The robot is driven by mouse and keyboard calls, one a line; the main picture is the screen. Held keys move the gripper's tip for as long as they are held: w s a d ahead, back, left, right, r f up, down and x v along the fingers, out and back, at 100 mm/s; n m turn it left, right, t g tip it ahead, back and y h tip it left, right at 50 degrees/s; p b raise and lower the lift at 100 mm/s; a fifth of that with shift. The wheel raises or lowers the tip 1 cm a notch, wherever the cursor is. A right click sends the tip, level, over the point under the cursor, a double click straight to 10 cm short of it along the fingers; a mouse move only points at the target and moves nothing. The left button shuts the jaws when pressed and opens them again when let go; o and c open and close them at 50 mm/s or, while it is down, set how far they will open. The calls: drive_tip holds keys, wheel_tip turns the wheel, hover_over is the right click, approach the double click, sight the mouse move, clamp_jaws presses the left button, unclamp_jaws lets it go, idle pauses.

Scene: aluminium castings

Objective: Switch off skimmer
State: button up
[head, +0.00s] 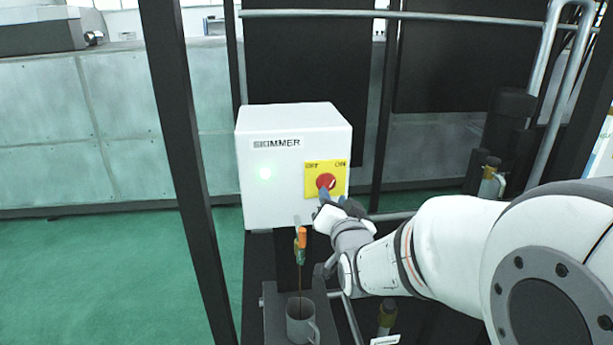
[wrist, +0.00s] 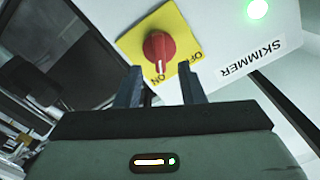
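The skimmer box (head: 262,205) is a white cabinet labelled SKIMMER, with a lit green lamp (head: 265,173). On its front is a yellow plate (head: 312,166) marked OFF and ON, with a red rotary knob (head: 326,182). In the wrist view the knob (wrist: 157,46) has a white mark pointing towards ON. My gripper (head: 332,198) is just in front of and below the knob in the head view, hiding its lower edge. In the wrist view my gripper (wrist: 160,68) is open, its fingers apart, with the knob just beyond the tips. I cannot tell whether they touch it.
A grey mug (head: 301,322) stands on a small shelf below the box, under an orange-and-green spout fitting (head: 301,240). A dark post (head: 178,130) rises left of the box. Metal rails (head: 420,15) run behind and to the right. The green floor at left is clear.

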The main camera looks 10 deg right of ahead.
sight(329, 188)
drive_tip(key=shift+w+p, duration=0.35)
drive_tip(key=shift+w, duration=1.95)
drive_tip(key=shift+c, duration=0.2)
clamp_jaws()
